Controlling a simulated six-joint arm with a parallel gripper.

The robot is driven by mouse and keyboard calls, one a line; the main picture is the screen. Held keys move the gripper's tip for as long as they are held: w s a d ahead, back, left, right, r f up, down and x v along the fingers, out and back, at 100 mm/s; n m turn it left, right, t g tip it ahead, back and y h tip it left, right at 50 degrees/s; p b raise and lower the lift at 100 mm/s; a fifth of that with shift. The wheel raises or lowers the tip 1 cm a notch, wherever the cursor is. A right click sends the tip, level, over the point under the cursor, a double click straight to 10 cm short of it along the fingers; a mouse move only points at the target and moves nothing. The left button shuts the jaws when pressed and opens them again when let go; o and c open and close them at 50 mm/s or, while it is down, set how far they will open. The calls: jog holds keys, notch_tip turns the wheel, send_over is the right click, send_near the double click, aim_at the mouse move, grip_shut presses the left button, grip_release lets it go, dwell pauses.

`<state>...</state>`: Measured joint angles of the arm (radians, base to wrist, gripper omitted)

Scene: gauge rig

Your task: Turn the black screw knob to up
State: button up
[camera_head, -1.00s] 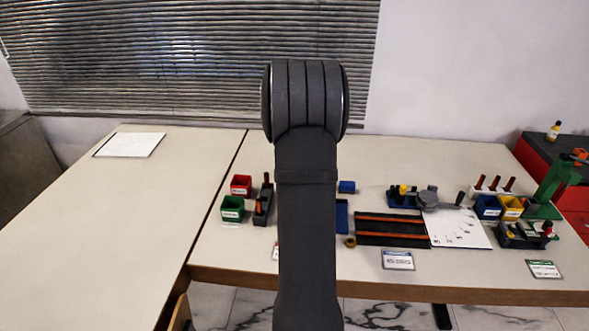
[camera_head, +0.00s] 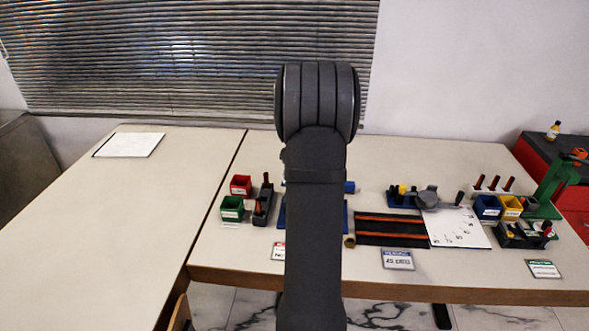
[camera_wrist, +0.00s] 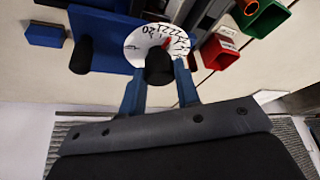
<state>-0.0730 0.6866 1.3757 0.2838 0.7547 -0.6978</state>
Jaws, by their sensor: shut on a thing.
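In the wrist view, a black screw knob (camera_wrist: 159,62) stands in front of a white dial (camera_wrist: 138,36) with dark numbers and a red pointer (camera_wrist: 168,43). The dial sits on a blue base (camera_wrist: 105,40). My gripper (camera_wrist: 159,74) has its two blue-grey fingers on either side of the knob and is shut on it. The pointer is at the upper right of the knob in this tilted view. In the head view my own arm hides the gripper, knob and dial; only edges of the blue base (camera_head: 281,216) show.
A black post (camera_wrist: 83,54) rises close to the left finger, with a blue block (camera_wrist: 45,35) further left. A green bin (camera_wrist: 264,17) and a red bin (camera_wrist: 220,51) lie to the right. In the head view, a dark mat (camera_head: 391,230) is right of my arm.

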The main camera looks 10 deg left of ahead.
jog(key=n, duration=0.2)
jog(key=n+g+y, duration=0.1)
jog(key=n, duration=0.1)
jog(key=shift+w+d+n, duration=0.15)
jog(key=shift+n, duration=0.15)
jog(key=n+g, duration=0.1)
jog(key=n, duration=0.1)
jog(key=n+g+y, duration=0.1)
jog(key=n, duration=0.2)
jog(key=shift+w+n, duration=0.1)
jog(key=shift+n, duration=0.2)
jog(key=n+g, duration=0.1)
jog(key=n, duration=0.1)
jog(key=n+g, duration=0.1)
jog(key=n, duration=0.2)
jog(key=shift+w+h, duration=0.15)
jog(key=shift+h, duration=0.15)
jog(key=shift+n+g+h, duration=0.3)
jog(key=shift+n+g, duration=0.7)
jog(key=shift+n, duration=1.4)
jog(key=shift+w, duration=0.1)
jog(key=o, duration=1)
jog(key=shift+c, duration=0.2)
jog(key=shift+r, duration=0.1)
jog(key=v, duration=1.1)
jog(key=shift+r, duration=0.4)
